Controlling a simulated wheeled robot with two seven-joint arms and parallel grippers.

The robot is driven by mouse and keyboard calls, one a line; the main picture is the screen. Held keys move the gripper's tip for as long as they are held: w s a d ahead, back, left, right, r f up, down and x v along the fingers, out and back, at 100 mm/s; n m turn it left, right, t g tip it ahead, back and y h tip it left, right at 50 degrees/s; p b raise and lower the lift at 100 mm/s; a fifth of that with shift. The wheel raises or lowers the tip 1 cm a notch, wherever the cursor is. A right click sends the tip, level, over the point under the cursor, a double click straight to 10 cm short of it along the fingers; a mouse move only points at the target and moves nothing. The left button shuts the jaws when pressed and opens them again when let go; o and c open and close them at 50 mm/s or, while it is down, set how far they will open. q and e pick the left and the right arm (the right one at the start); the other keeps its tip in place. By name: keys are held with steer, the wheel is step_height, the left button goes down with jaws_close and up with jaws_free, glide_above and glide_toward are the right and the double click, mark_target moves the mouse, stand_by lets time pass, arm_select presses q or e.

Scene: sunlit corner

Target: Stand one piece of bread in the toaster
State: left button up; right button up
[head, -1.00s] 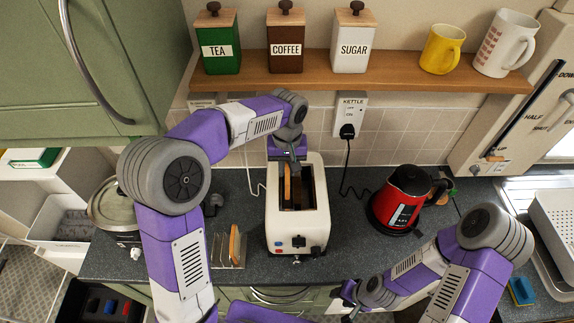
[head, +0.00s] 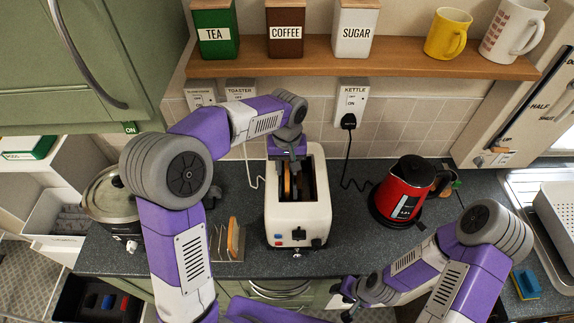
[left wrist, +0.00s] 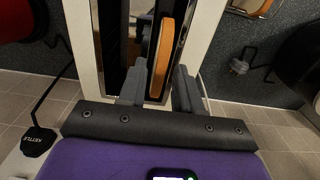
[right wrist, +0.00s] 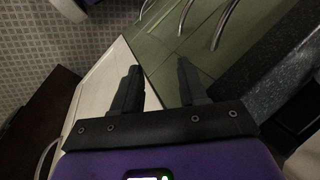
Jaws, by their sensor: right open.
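The white toaster (head: 298,222) stands on the counter with its slots facing up. A piece of bread (head: 287,185) stands upright in its left slot; in the left wrist view this bread (left wrist: 163,58) shows as an orange-brown edge. My left gripper (head: 291,160) is over the toaster's back end. In the left wrist view its fingers (left wrist: 158,88) are apart, on either side of the bread, with gaps showing. Another piece of bread (head: 233,237) stands in the metal rack (head: 221,246) left of the toaster. My right gripper (right wrist: 158,82) is open and empty, low by the counter front.
A red kettle (head: 402,194) stands right of the toaster, its cord running to the wall socket. A lidded pot (head: 108,197) is at the left. A wooden shelf (head: 350,62) with canisters and mugs runs above. The counter between toaster and kettle is clear.

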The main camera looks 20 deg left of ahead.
arm_select(q)
steer(key=shift+o, duration=0.9)
steer(key=shift+r, duration=3.8)
